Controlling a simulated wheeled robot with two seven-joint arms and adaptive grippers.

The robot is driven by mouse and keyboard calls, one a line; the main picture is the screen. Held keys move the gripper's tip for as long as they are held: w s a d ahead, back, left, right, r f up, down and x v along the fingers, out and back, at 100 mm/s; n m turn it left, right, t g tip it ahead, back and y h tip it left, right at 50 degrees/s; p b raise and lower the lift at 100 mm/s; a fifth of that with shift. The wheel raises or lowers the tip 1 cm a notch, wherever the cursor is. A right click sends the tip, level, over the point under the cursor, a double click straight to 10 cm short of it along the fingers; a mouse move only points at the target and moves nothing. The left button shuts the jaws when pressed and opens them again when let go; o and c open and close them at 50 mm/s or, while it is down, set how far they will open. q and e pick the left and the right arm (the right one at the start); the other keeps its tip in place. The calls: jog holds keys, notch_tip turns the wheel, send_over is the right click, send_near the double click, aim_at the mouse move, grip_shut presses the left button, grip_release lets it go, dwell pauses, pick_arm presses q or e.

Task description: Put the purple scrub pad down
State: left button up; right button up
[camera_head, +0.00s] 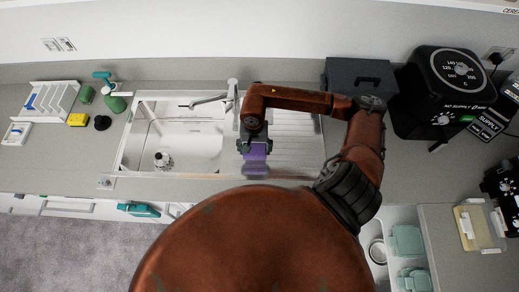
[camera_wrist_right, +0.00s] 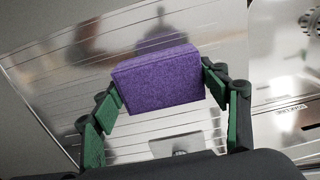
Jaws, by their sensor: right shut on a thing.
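The purple scrub pad (camera_head: 257,152) is a small block held over the ribbed metal drainboard, beside the sink basin. In the right wrist view the purple scrub pad (camera_wrist_right: 158,80) sits between the green-padded fingers. My right gripper (camera_head: 255,147) is shut on the pad, fingers at its two sides; it also shows in the right wrist view (camera_wrist_right: 165,92). A purple reflection shows on the drainboard (camera_head: 292,150) below the pad. I cannot tell the exact gap between pad and drainboard. My left gripper is not in view.
The sink basin (camera_head: 190,145) lies left of the pad, with a faucet (camera_head: 232,95) behind. Green bottles, a yellow sponge (camera_head: 78,119) and a white rack (camera_head: 52,99) stand on the left counter. A dark grey box (camera_head: 358,76) and black appliance (camera_head: 445,85) stand at the right.

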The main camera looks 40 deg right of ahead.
aim_at(259, 146)
jog(key=shift+d+f, duration=1.1)
jog(key=shift+f, duration=0.05)
jog(key=shift+d+f+p, duration=0.25)
jog(key=shift+f+p, duration=0.05)
jog(key=shift+p, duration=0.05)
jog(key=f, duration=0.1)
jog(key=f+p, duration=0.1)
jog(key=f, duration=0.1)
jog(key=shift+w+d+f+p, duration=0.1)
jog(key=shift+w+p, duration=0.15)
jog(key=shift+p, duration=0.1)
jog(key=shift+s+f, duration=0.1)
jog(key=shift+f, duration=0.1)
jog(key=o, duration=0.9)
jog(key=shift+c, duration=0.2)
jog(key=o, duration=0.3)
jog(key=shift+r, duration=0.45)
notch_tip(259, 146, up, 10)
jog(key=b, duration=0.3)
jog(key=shift+d+r, duration=0.1)
jog(key=shift+r, duration=0.5)
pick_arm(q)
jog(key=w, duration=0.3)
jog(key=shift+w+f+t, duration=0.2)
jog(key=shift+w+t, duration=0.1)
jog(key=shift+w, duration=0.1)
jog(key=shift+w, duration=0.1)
